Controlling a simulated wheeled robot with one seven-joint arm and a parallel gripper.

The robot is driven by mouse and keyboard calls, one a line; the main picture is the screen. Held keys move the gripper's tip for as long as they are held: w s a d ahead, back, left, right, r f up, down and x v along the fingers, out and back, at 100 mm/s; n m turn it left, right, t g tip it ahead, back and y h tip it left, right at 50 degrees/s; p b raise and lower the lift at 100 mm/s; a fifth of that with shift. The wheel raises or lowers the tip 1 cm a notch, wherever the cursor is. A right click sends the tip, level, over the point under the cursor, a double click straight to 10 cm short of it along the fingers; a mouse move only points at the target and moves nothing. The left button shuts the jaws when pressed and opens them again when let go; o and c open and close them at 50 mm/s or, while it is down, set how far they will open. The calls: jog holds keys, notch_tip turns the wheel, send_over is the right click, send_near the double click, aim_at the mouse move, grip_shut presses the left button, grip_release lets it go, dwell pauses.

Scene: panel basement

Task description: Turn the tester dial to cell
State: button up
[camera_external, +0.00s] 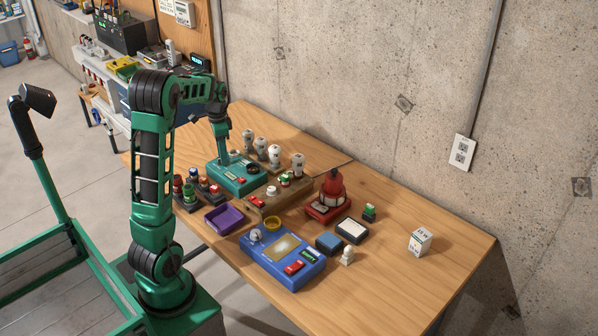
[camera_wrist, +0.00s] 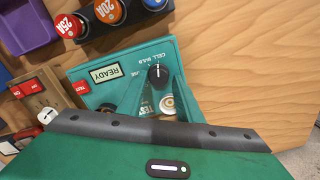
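The tester is a teal box (camera_external: 238,178) on the table in the external view. In the wrist view its panel (camera_wrist: 98,92) has a READY display (camera_wrist: 107,74), a red TEST button (camera_wrist: 80,88) and a black dial (camera_wrist: 158,76) with a white pointer mark. The pointer faces up in the picture, toward small lettering that includes CELL; I cannot tell exactly which label it meets. My gripper (camera_external: 222,160) points down at the tester. In the wrist view its green fingers (camera_wrist: 158,84) flank the dial; whether they touch it is unclear. The lower panel is partly hidden.
Several white-topped bulbs (camera_external: 274,155) stand behind the tester. Coloured fuses (camera_external: 190,190) and a purple tray (camera_external: 224,218) lie to its front. A red lamp-like unit (camera_external: 330,192) and a blue device (camera_external: 283,262) are to the right. The table's right end (camera_external: 440,270) is mostly clear.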

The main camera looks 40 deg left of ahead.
jog(key=shift+s, duration=0.1)
notch_tip(320, 180, up, 11)
jog(key=shift+f, duration=0.15)
dwell(0.5)
jog(key=shift+o, duration=1.4)
notch_tip(320, 180, down, 11)
jog(key=n, duration=0.7)
jog(key=shift+s+n, duration=0.15)
jog(key=shift+n, duration=0.25)
